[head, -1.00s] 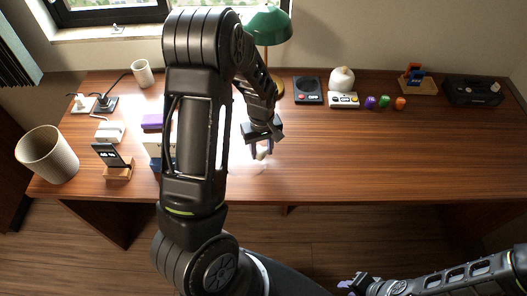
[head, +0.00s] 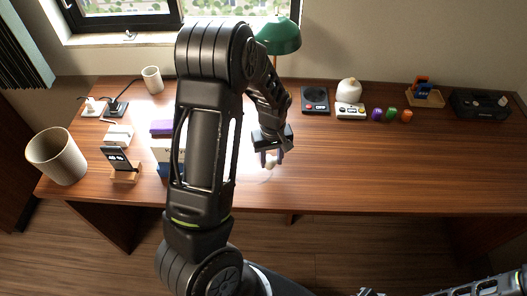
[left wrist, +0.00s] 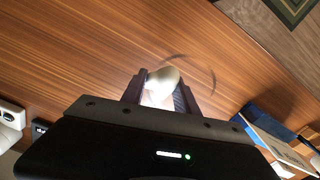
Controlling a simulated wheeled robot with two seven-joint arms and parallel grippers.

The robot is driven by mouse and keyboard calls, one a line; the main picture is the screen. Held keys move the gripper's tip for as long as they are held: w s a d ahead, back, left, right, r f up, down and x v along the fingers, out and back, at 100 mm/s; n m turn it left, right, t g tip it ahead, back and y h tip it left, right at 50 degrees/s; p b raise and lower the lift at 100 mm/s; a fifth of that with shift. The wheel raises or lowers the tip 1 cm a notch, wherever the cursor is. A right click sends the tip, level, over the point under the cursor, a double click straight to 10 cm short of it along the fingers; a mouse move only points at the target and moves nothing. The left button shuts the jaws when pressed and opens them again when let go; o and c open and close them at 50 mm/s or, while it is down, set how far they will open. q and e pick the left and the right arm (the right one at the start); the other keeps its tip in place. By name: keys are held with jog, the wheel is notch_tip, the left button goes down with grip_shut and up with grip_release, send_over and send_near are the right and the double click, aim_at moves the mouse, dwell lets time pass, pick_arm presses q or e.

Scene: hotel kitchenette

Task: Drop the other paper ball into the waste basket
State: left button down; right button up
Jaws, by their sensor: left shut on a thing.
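My left gripper (head: 270,158) points down over the middle of the wooden desk and is shut on a small whitish paper ball (head: 271,165). In the left wrist view the paper ball (left wrist: 163,79) sits between the two fingertips, over the bare desk top. I cannot tell how high it is above the wood. The waste basket (head: 56,157), a cream cylinder open at the top, stands upright at the desk's left end, well left of the gripper. My right gripper (head: 368,292) barely shows at the bottom edge; its jaws are unclear.
A phone on a wooden stand (head: 122,164), a white block (head: 118,134) and a box stack with a purple top (head: 161,127) lie between basket and gripper. A small cup (head: 152,80) and green lamp (head: 277,36) stand behind. The desk's right front is clear.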

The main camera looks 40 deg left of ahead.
pick_arm(q)
jog(key=w+d+r+m, duration=0.4)
jog(key=d+r+m, duration=0.1)
jog(key=d+r, duration=0.2)
jog(key=w+d+r+m, duration=0.3)
jog(key=d+r+m, duration=0.2)
jog(key=d+r, duration=0.3)
jog(key=shift+w+d+m+b, duration=0.3)
jog(key=shift+w+b, duration=0.05)
jog(key=shift+w, duration=0.05)
jog(key=shift+a, duration=0.1)
